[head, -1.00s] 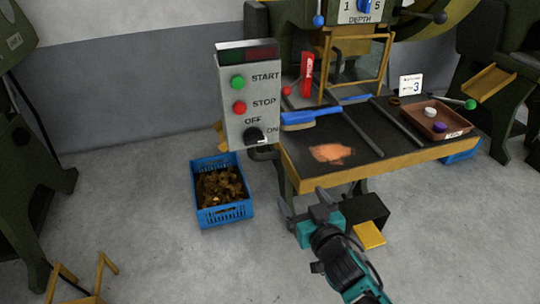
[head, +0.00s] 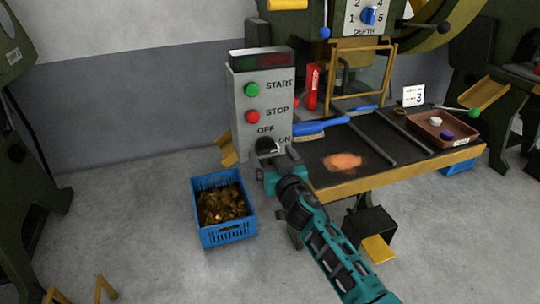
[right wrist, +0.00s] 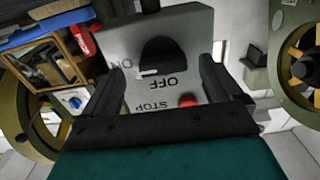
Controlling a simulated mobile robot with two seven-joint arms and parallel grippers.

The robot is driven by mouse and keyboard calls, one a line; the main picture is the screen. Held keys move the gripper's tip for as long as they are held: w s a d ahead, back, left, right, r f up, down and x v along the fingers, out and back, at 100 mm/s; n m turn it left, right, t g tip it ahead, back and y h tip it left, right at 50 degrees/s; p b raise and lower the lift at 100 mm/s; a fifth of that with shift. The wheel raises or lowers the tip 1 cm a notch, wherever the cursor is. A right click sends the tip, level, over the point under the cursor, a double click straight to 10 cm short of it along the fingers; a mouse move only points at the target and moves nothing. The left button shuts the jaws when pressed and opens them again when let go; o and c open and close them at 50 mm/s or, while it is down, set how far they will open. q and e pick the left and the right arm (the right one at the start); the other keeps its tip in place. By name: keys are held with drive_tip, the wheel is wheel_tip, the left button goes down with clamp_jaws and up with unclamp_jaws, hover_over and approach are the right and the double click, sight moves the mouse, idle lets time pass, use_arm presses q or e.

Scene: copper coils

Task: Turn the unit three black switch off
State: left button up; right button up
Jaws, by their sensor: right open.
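The black switch (head: 265,145) is a rotary knob low on the grey control box (head: 241,100), below the STOP button, with OFF and ON labels. In the right wrist view the box appears upside down. There the knob (right wrist: 160,58) has a white mark on the side towards OFF and ON; I cannot tell its exact setting. My right gripper (head: 276,160) is open, just in front of the knob. In the wrist view its fingers (right wrist: 160,76) stand to either side of the knob, with no contact visible. My left gripper is not in view.
A card reading 3 (head: 413,96) stands on the bench (head: 400,172) right of the box. A blue-handled brush (head: 320,125) lies close beside the box. A blue crate of copper pieces (head: 224,236) sits on the floor below.

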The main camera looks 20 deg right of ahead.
drive_tip(key=shift+w+a, duration=0.1)
drive_tip(key=shift+w, duration=0.85)
drive_tip(key=shift+c, duration=0.4)
drive_tip(key=c, duration=1)
drive_tip(key=shift+o, duration=0.2)
